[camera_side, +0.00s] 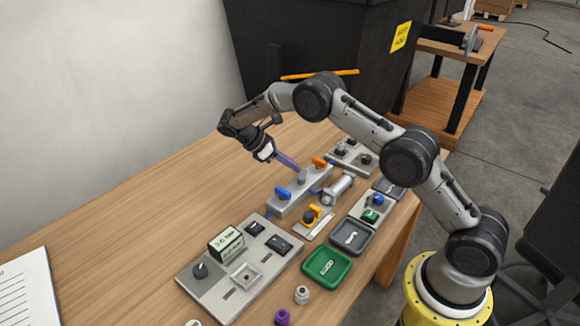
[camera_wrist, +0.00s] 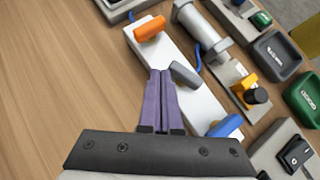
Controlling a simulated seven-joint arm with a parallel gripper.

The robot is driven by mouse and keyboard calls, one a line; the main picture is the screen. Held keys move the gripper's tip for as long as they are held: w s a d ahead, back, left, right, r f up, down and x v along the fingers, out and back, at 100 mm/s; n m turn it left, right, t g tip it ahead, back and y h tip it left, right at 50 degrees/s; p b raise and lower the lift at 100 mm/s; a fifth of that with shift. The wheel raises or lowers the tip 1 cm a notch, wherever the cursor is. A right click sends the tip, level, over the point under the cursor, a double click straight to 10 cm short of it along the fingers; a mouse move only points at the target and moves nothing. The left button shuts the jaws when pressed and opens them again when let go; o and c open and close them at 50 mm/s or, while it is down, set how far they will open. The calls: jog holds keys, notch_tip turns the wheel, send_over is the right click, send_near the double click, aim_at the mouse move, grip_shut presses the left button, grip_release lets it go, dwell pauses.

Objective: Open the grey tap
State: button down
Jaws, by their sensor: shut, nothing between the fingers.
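The grey tap (camera_wrist: 187,75) is the middle of three taps on a pale block; its lever slants down to the right in the wrist view. It also shows in the side view (camera_side: 302,177). The orange tap (camera_wrist: 150,28) and the blue tap (camera_wrist: 225,126) are at the block's two ends, their levers slanting up to the right. My gripper (camera_wrist: 162,73) has its long purple fingers together and empty. Its tips are just left of the grey lever. In the side view my gripper (camera_side: 297,167) points down at the block; I cannot tell whether it touches the tap.
A grey cylinder (camera_side: 339,187) and a yellow-orange valve part (camera_side: 314,217) stand right of the block. A grey tray (camera_side: 350,236), a green tray (camera_side: 326,265) and a panel with a knob (camera_side: 200,271) are nearer.

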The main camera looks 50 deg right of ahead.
jog(key=shift+d, duration=0.2)
jog(key=shift+s+a, duration=0.1)
jog(key=shift+s+a, duration=0.25)
jog(key=shift+s, duration=0.55)
jog(key=shift+f, duration=0.1)
jog(key=w+r, duration=0.7)
jog(key=w, duration=0.1)
jog(key=shift+d+r, duration=0.15)
